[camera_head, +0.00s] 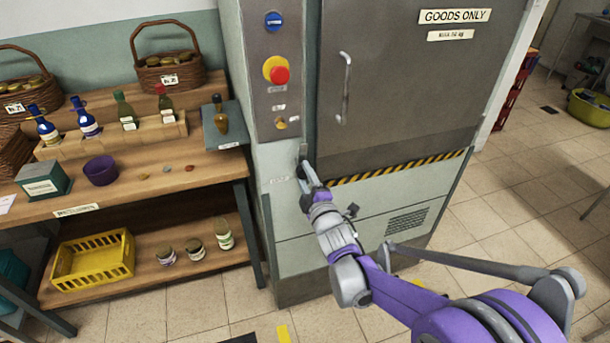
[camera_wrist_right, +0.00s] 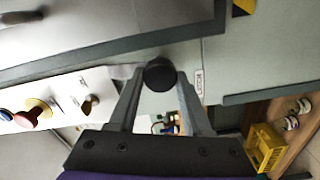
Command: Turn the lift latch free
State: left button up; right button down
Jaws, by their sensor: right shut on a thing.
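The goods lift (camera_head: 410,85) has a grey door with a vertical handle and a "GOODS ONLY" sign. My right gripper (camera_head: 307,172) reaches the lift's front, left of the door's lower corner and below the button panel. In the right wrist view, the right gripper (camera_wrist_right: 160,84) is shut on the latch's round black knob (camera_wrist_right: 159,72), with one finger on each side. A small label is beside the knob. The gripper mostly hides the latch in the head view, and its turn angle cannot be told. My left gripper is not in view.
The button panel (camera_head: 276,75) with a red emergency button is above my right gripper. A wooden shelf unit (camera_head: 150,190) with bottles, baskets and a yellow crate (camera_head: 92,262) stands left of the lift. Tiled floor (camera_head: 480,210) is open on the right.

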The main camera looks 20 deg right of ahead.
jog(key=shift+n, duration=0.6)
jog(key=shift+c, duration=1.7)
grip_release()
jog(key=shift+s, duration=0.1)
jog(key=s, duration=1)
jog(key=shift+s+d, duration=0.15)
jog(key=shift+s, duration=0.2)
